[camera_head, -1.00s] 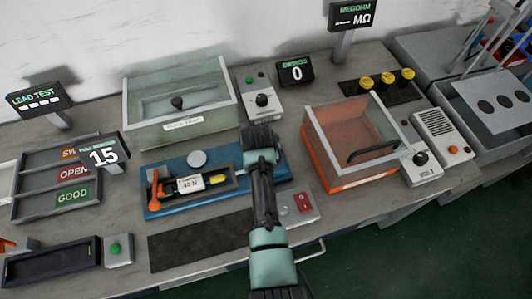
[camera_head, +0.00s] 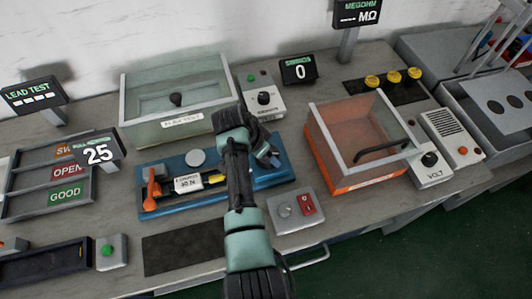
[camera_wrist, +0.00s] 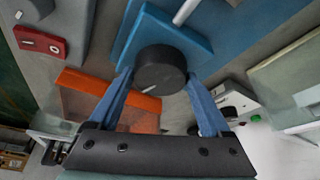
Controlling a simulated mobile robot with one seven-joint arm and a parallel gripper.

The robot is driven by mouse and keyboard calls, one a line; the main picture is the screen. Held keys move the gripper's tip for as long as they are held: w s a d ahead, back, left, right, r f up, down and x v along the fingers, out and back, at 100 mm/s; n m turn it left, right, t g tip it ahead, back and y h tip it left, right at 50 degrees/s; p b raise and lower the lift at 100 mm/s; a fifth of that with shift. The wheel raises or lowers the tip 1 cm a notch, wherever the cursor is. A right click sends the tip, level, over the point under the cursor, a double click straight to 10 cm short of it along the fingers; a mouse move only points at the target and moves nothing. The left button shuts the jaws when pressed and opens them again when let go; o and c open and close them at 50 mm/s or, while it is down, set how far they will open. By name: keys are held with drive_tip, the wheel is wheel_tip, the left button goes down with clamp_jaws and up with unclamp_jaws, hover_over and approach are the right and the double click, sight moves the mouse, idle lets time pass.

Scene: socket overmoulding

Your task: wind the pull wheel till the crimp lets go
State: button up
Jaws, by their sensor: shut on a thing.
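The blue pull tester (camera_head: 165,205) lies across the middle of the bench, with an orange lever clamp (camera_head: 152,190) at its left end, a white label reading 40 N (camera_head: 188,183) and a yellow piece beside it. In the wrist view the dark round pull wheel (camera_wrist: 162,66), with a pale mark on its face, sits between the blue fingers of my gripper (camera_wrist: 160,84), which is shut on it. In the head view my arm hides most of the wheel at the tester's right end. The pull display (camera_head: 97,153) reads 25.
A glass-lidded box (camera_head: 180,95) stands behind the tester, and an orange box with a clear cover (camera_head: 350,165) stands to the right. A panel with a red switch (camera_head: 306,204) lies near the front. A dark mat (camera_head: 185,247) lies bare in front.

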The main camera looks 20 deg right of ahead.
idle(0.4)
drive_tip(key=o, duration=1.2)
drive_tip(key=v, duration=1.3)
